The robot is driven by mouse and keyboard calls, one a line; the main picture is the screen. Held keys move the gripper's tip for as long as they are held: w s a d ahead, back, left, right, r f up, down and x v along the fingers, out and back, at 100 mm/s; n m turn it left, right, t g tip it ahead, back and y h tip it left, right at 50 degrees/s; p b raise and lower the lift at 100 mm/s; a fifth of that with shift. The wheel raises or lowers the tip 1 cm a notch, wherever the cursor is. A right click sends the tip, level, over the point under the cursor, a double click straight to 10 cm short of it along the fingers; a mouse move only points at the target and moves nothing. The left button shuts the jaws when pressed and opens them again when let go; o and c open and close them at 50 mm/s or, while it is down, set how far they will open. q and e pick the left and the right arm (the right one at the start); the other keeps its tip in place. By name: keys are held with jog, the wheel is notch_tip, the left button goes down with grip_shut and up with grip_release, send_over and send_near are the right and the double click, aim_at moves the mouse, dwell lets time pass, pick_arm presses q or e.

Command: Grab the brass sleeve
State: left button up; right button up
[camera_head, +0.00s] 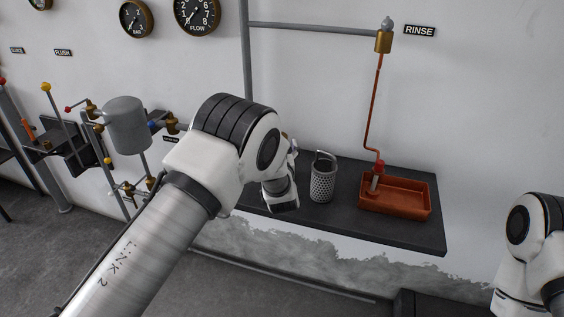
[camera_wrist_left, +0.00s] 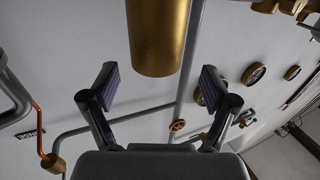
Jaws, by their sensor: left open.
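A smooth brass cylinder, which looks like the brass sleeve (camera_wrist_left: 158,36), fills the top middle of the left wrist view. Its upper part is cut off by the frame edge. My left gripper (camera_wrist_left: 157,72) is open, with one finger on each side of the cylinder's near end in the picture. Clear gaps show between the cylinder and both fingers, and nothing is held. In the head view my left arm covers the gripper's fingers, and I cannot make out the sleeve there. My right arm shows at the right edge of the head view, but its gripper is out of frame.
A dark shelf (camera_head: 335,217) on the wall carries a perforated metal basket (camera_head: 323,184) and an orange tray (camera_head: 398,211). A copper pipe (camera_head: 373,110) runs down to the tray. Valves and a grey tank (camera_head: 127,126) stand at the left.

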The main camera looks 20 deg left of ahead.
pick_arm(q)
jog(key=x, duration=0.3)
jog(key=p+x, duration=0.1)
jog(key=shift+w+d+f, duration=0.1)
jog(key=shift+w+f, duration=0.2)
jog(key=shift+w, duration=0.1)
jog(key=shift+s+r, duration=0.1)
jog(key=c, duration=1.4)
grip_shut()
jog(key=shift+r, duration=0.2)
